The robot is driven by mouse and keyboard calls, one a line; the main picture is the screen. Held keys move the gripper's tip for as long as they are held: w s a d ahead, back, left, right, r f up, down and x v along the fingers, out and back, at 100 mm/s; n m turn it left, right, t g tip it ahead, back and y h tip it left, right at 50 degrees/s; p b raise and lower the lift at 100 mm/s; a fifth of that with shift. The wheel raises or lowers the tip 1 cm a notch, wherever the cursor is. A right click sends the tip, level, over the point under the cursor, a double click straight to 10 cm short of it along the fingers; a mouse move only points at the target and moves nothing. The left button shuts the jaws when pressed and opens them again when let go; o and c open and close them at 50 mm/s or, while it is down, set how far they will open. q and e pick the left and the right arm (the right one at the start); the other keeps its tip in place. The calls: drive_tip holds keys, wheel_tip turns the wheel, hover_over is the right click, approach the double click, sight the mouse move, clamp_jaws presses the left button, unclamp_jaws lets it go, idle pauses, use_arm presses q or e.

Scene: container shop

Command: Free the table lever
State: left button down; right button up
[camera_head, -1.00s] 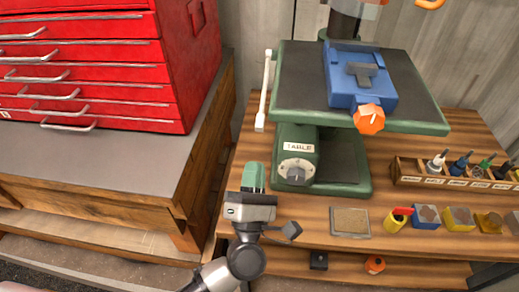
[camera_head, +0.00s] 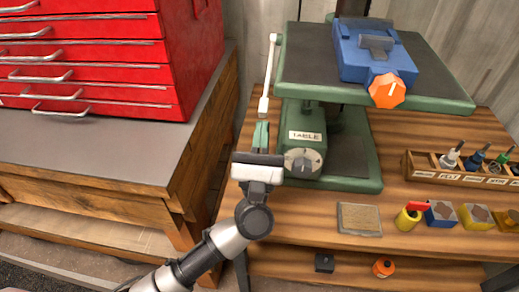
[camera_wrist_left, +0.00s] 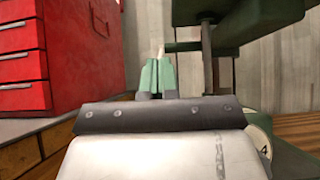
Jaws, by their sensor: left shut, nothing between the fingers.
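The table lever (camera_head: 268,75) is a pale rod hanging along the left side of the green drill table (camera_head: 300,65), with a thicker white lower end. My left gripper (camera_head: 261,135) has its green fingers shut and empty, pointing up just below that lower end. From the head I cannot tell whether they touch it. In the left wrist view the shut fingers (camera_wrist_left: 157,75) stand in front of a small pale tip, likely the lever (camera_wrist_left: 161,50). A grey knob (camera_head: 303,162) sits on the green housing under a "TABLE" label (camera_head: 305,135). My right gripper is not in view.
A blue vise (camera_head: 372,55) with an orange knob (camera_head: 387,91) sits on the drill table. A bit rack (camera_head: 460,172), a flat tan block (camera_head: 359,218) and small coloured blocks stand on the wooden bench. A red drawer cabinet (camera_head: 90,60) is at left.

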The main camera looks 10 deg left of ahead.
sight(261, 111)
use_arm(q)
wheel_tip(261, 111, up, 5)
drive_tip(key=shift+w+a+f+p, duration=0.1)
drive_tip(key=shift+w+a+p, duration=0.05)
drive_tip(key=shift+p, duration=0.85)
drive_tip(key=shift+r, duration=0.5)
wheel_tip(261, 111, up, 5)
drive_tip(key=g+p, duration=0.2)
drive_tip(key=p, duration=0.8)
drive_tip(key=shift+f, duration=0.2)
